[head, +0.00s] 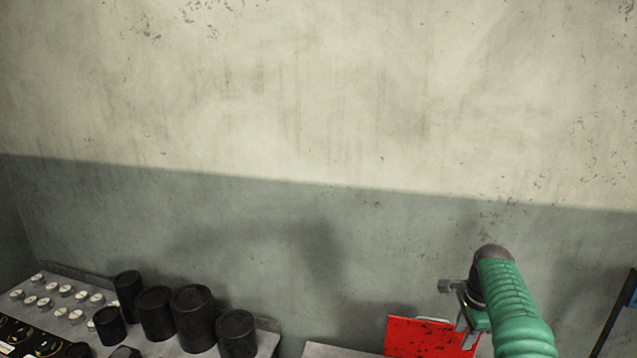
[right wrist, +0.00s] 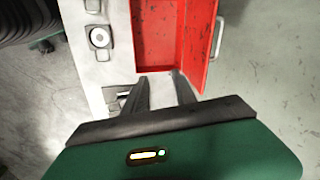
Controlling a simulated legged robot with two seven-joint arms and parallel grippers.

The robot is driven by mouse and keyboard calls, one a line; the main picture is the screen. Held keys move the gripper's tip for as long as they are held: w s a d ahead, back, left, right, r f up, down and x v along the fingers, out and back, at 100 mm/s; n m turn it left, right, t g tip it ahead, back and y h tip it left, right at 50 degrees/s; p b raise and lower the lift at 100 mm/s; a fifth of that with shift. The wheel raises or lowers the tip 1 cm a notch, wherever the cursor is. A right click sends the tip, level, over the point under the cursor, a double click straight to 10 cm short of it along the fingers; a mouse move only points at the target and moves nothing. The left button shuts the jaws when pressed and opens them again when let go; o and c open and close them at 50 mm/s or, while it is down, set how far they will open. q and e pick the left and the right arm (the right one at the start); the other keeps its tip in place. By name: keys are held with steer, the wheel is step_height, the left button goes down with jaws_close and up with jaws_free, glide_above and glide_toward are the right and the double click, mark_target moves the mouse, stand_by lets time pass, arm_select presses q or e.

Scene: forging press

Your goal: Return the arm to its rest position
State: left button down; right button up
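My right arm, green with a grey elbow, comes in from the lower right of the head view. Its gripper (head: 464,312) hangs at the arm's left side, over a red box (head: 425,338). In the right wrist view the gripper's two dark fingers (right wrist: 160,78) stand apart with nothing between them, so it is open. Their tips lie near the lower edge of the red box (right wrist: 162,40), which looks open and has a metal handle (right wrist: 217,40) on its right. I cannot tell whether the fingers touch it. My left gripper is not in view.
A control panel (head: 45,314) with several round knobs and gauges fills the lower left of the head view. Several black cylinders (head: 194,318) stand beside it. A bare wall (head: 320,100) is behind. A pale panel with a round button (right wrist: 100,37) adjoins the red box.

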steer(key=s+a+f+n+b, duration=0.3)
steer(key=s+a+f+n, duration=0.2)
steer(key=s, duration=0.5)
steer(key=s+a+f+n+b, duration=0.4)
steer(key=s+f+n, duration=0.3)
steer(key=s+f, duration=0.2)
steer(key=s+a+f+n+b, duration=0.3)
steer(key=s+a+f+n, duration=0.3)
steer(key=s, duration=0.7)
steer(key=shift+a+f, duration=0.2)
steer(key=shift+f, duration=0.2)
steer(key=shift+s, duration=0.15)
